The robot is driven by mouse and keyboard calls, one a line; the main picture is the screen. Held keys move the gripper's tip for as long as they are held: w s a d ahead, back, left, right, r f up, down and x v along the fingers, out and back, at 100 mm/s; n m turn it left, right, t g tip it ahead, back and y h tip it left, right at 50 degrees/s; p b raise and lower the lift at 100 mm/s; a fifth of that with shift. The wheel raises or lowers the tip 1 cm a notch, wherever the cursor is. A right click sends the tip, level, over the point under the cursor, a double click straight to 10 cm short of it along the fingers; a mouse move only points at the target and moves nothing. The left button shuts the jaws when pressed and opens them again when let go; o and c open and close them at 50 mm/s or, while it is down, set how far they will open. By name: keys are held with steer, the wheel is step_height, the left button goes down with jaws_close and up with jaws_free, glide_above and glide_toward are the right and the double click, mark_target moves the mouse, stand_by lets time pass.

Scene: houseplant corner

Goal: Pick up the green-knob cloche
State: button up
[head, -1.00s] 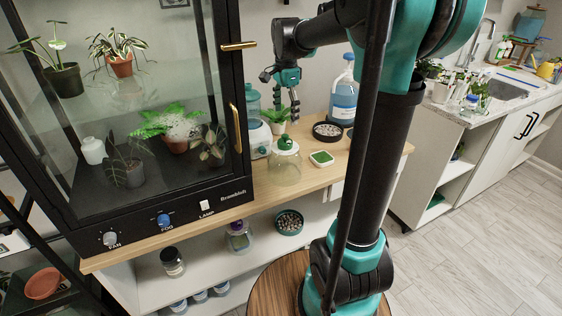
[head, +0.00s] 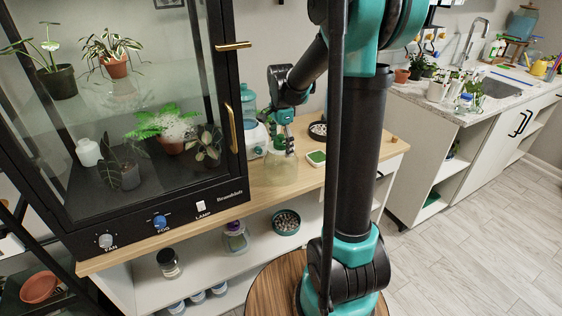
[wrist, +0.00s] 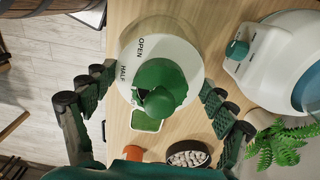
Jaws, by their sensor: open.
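The green-knob cloche stands on the wooden counter; its clear glass (head: 279,172) shows in the head view just under my gripper (head: 284,147). In the wrist view its round green knob (wrist: 160,82) sits at the centre of a pale top (wrist: 185,48) marked OPEN and HALF. My gripper (wrist: 158,80) is open, with one finger on each side of the knob. Gaps show between the fingers and the knob, so nothing is held. In the head view my fingers hide most of the knob.
A white device with a teal knob (wrist: 237,50) and a fern (wrist: 278,145) stand close on the right in the wrist view. A small green tray (head: 316,157) and a dark dish (head: 318,131) lie nearby. The glass cabinet (head: 240,125) borders the left.

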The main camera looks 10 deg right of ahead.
steer(key=shift+f, duration=0.1)
steer(key=shift+s, duration=0.1)
steer(key=c, duration=1.6)
steer(key=shift+c, duration=0.2)
